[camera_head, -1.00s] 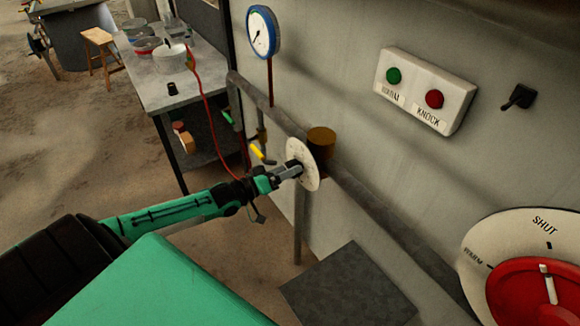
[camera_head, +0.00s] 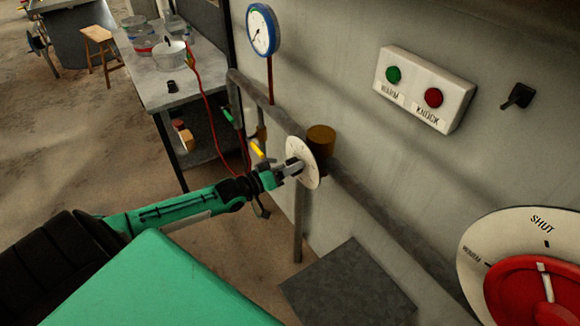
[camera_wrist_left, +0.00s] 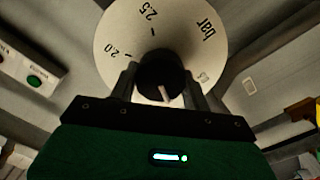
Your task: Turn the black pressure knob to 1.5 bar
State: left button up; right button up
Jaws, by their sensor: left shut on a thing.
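The black pressure knob (camera_wrist_left: 160,72) sits at the centre of a white round dial (camera_wrist_left: 118,28), which carries the marks 2.0, 2.5 and "bar" in the left wrist view. A pale pointer line shows on the knob, pointing down toward my gripper; the dial figure it points at is hidden. My left gripper (camera_wrist_left: 163,88) is shut on the knob, one finger on each side. In the head view my left gripper (camera_head: 290,169) reaches the dial (camera_head: 306,165) from the left and covers most of the knob. My right gripper is not in view.
A blue-rimmed gauge (camera_head: 262,31) hangs above the pipe (camera_head: 385,205). A brass cylinder (camera_head: 321,138) sits behind the dial. A yellow-handled lever (camera_head: 258,149) is close to my left gripper. A button box (camera_head: 424,88) and a red wheel (camera_head: 525,292) are to the right.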

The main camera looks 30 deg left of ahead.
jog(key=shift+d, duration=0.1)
pick_arm(q)
jog(key=shift+m, duration=1.2)
jog(key=m, duration=0.3)
jog(key=shift+m, duration=0.3)
jog(key=m, duration=0.3)
jog(key=shift+d+m, duration=0.1)
jog(key=shift+m, duration=0.2)
jog(key=shift+s+d+m+b, duration=0.1)
jog(key=shift+m+b, duration=0.4)
jog(key=shift+m, duration=1.3)
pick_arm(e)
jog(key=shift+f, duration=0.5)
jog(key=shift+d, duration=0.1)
pick_arm(q)
jog(key=o, duration=1)
jog(key=shift+c, duration=0.2)
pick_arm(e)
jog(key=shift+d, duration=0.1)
